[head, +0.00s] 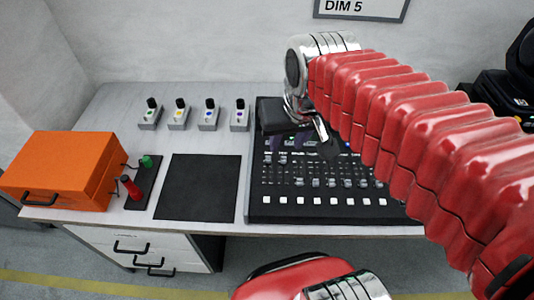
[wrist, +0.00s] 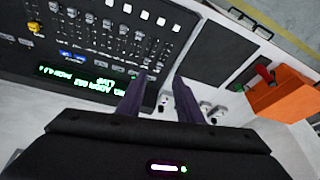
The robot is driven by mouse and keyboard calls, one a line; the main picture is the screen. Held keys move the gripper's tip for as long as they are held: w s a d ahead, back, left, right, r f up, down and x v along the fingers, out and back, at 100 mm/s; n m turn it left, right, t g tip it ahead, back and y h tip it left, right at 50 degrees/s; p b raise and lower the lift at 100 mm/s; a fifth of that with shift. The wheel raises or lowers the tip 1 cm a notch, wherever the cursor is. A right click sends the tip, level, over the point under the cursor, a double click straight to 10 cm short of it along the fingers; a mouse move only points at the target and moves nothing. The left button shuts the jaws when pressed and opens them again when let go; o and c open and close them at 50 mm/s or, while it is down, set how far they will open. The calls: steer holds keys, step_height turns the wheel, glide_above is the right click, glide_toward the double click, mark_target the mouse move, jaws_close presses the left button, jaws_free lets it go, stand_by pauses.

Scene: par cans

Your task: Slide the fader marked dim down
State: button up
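The black mixing console (head: 256,195) stands on the right half of the white desk, with small faders (head: 316,183) above a row of white buttons. In the wrist view the console (wrist: 60,30) appears upside down. Labels beside the faders are too small to read, so I cannot tell which fader is marked dim. My gripper (head: 288,141) is over the console's back left part. In the wrist view its two purple fingers (wrist: 159,84) stand apart with nothing between them, near the console's side edge. Whether they touch the console is unclear. My forearm hides the console's back right part.
Several small switch boxes (head: 180,117) line the desk's back. A black mat (head: 198,188), a red-and-green lever panel (head: 141,186) and an orange case (head: 65,170) lie left of the console. A lit green display (wrist: 85,82) shows on the console.

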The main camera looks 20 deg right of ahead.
steer(key=w+f+m+g, duration=0.1)
steer(key=w+f+g, duration=0.1)
steer(key=w, duration=0.5)
steer(key=m+g, duration=0.2)
glide_above(268, 158)
step_height(268, 158, down, 5)
steer(key=shift+f, duration=0.15)
step_height(268, 158, down, 14)
steer(key=shift+r, duration=0.1)
stand_by(0.3)
jaws_close()
stand_by(0.4)
stand_by(0.3)
